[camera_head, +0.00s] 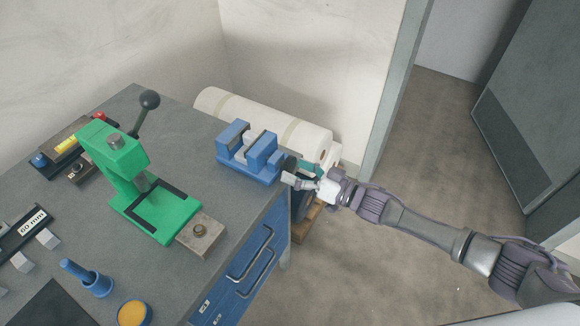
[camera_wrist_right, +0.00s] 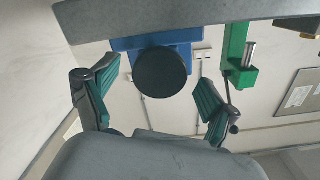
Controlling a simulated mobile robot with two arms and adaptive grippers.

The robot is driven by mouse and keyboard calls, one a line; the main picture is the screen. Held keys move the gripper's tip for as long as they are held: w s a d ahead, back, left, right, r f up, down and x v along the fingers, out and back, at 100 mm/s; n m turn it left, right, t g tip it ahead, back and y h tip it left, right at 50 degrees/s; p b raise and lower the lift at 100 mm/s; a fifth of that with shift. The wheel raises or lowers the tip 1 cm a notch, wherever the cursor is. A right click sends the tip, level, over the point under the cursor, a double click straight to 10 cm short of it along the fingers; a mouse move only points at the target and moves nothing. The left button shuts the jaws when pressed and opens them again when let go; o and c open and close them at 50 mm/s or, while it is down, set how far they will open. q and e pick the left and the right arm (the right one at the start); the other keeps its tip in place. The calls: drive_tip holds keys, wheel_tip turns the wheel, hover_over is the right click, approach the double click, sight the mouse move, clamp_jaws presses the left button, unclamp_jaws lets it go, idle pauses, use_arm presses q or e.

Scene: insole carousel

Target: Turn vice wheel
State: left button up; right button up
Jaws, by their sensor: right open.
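The blue vice (camera_head: 262,152) sits at the right corner of the grey bench, with a pale block between its jaws. Its dark round wheel (camera_head: 299,203) is partly hidden by my right gripper (camera_head: 298,172) in the head view. In the right wrist view the black wheel (camera_wrist_right: 160,72) faces the camera in front of the blue vice body (camera_wrist_right: 197,42). My right gripper's fingers are open, one on each side of the wheel in that view, with visible gaps and no contact that I can see. My left gripper is not in view.
A green press (camera_head: 150,205) with a lever stands on the bench (camera_head: 195,132). White rolls (camera_head: 262,118) lie behind the vice. Blue drawers (camera_head: 240,275) are below the bench edge. A blue holder (camera_head: 92,281) and yellow tin (camera_head: 132,314) stand in front. Floor at right is clear.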

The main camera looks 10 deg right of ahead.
drive_tip(key=v, duration=1)
